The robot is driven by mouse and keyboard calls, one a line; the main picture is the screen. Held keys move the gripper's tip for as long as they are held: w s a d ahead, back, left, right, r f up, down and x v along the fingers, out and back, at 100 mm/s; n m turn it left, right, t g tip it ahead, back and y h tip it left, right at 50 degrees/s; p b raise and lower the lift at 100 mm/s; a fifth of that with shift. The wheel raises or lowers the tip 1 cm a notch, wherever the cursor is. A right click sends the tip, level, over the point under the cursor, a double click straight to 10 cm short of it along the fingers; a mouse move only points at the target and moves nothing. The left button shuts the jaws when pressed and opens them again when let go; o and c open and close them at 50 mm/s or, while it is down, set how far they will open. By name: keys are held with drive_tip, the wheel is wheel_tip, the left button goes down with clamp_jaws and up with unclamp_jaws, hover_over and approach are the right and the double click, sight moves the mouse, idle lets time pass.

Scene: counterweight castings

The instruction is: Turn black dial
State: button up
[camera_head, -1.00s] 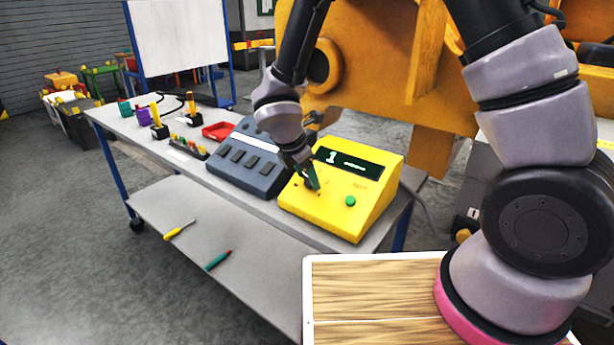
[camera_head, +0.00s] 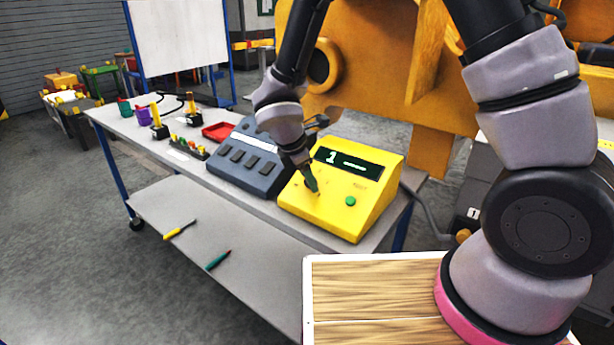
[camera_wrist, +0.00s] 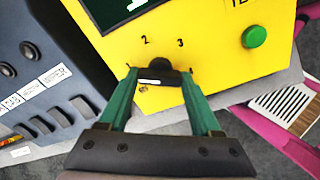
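The black dial (camera_wrist: 160,66) sits on the sloped face of a yellow box (camera_head: 330,212), with printed numbers around it; 2 and 3 are readable. My gripper (camera_wrist: 159,76) has its two green fingers apart, one on each side of the dial in the wrist view. Small gaps seem to show between fingertips and dial; contact cannot be told for sure. In the head view my gripper (camera_head: 315,190) reaches down to the box face and hides most of the dial. The display (camera_head: 348,163) above reads 1.
A green button (camera_head: 350,201) is on the box, right of the dial. A dark blue switch panel (camera_head: 247,160) stands close on the left. A red tray (camera_head: 217,131) and small items are further along the bench. A wooden-topped surface (camera_head: 375,290) is in front.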

drive_tip(key=o, duration=0.4)
drive_tip(key=shift+r, duration=0.1)
drive_tip(key=v, duration=1)
drive_tip(key=shift+s+a+r, duration=0.1)
drive_tip(key=shift+s+r, duration=0.05)
drive_tip(key=shift+r, duration=0.15)
drive_tip(key=shift+r, duration=0.1)
drive_tip(key=d+r+m+y, duration=0.2)
drive_tip(key=d+r+m, duration=1.05)
drive_tip(key=d, duration=0.35)
drive_tip(key=s+d+r+m+t+y, duration=0.1)
drive_tip(key=s+d+r+m, duration=0.1)
drive_tip(key=d+r+m, duration=0.1)
drive_tip(key=s+d+r+m+t+y, duration=0.1)
drive_tip(key=s+d+r+m, duration=0.2)
drive_tip(key=m, duration=0.3)
drive_tip(key=s+d+r+m+y, duration=0.1)
drive_tip(key=s+d+r+m, duration=0.2)
drive_tip(key=d+r+m, duration=0.1)
drive_tip(key=shift+d+r+m+t, duration=0.1)
drive_tip(key=shift+d+m+t, duration=0.05)
drive_tip(key=shift+m+t, duration=0.35)
